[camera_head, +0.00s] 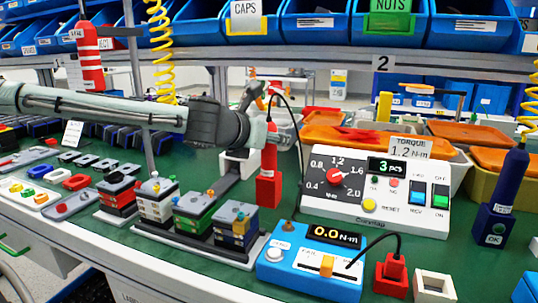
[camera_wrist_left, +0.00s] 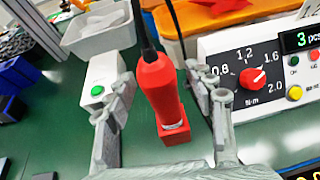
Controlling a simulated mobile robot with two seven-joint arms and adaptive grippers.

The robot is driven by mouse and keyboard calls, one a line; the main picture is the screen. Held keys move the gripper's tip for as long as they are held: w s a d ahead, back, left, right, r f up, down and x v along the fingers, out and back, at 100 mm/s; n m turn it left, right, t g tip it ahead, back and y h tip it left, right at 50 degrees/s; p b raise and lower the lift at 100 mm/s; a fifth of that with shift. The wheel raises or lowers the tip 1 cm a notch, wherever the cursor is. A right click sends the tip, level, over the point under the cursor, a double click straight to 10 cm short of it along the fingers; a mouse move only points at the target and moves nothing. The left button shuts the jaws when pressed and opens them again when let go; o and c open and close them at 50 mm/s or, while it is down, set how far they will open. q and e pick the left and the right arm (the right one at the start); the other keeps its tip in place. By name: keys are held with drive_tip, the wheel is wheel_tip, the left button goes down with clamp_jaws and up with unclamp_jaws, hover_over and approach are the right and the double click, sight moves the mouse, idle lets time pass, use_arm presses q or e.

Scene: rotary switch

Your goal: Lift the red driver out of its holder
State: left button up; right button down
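The red driver (camera_wrist_left: 158,85) stands in its red holder (camera_wrist_left: 176,134), with a black cable rising from its top. In the head view the driver (camera_head: 269,155) sits upright in the holder (camera_head: 268,191), left of the torque controller. My left gripper (camera_wrist_left: 162,100) is open, with one finger on each side of the driver. In the wrist view a gap shows between each finger and the driver. In the head view my left gripper (camera_head: 272,135) is at the driver's upper part and partly hides it. My right gripper is not in view.
The white torque controller (camera_head: 375,190) with a red dial stands close right of the driver. A blue meter (camera_head: 315,262) is in front. Stacked block assemblies (camera_head: 195,213) stand front left. A dark blue driver (camera_head: 508,185) is in a holder at right. Blue bins (camera_head: 315,25) hang above.

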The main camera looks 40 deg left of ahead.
use_arm(q)
clamp_jaws()
drive_tip(key=shift+r, duration=0.1)
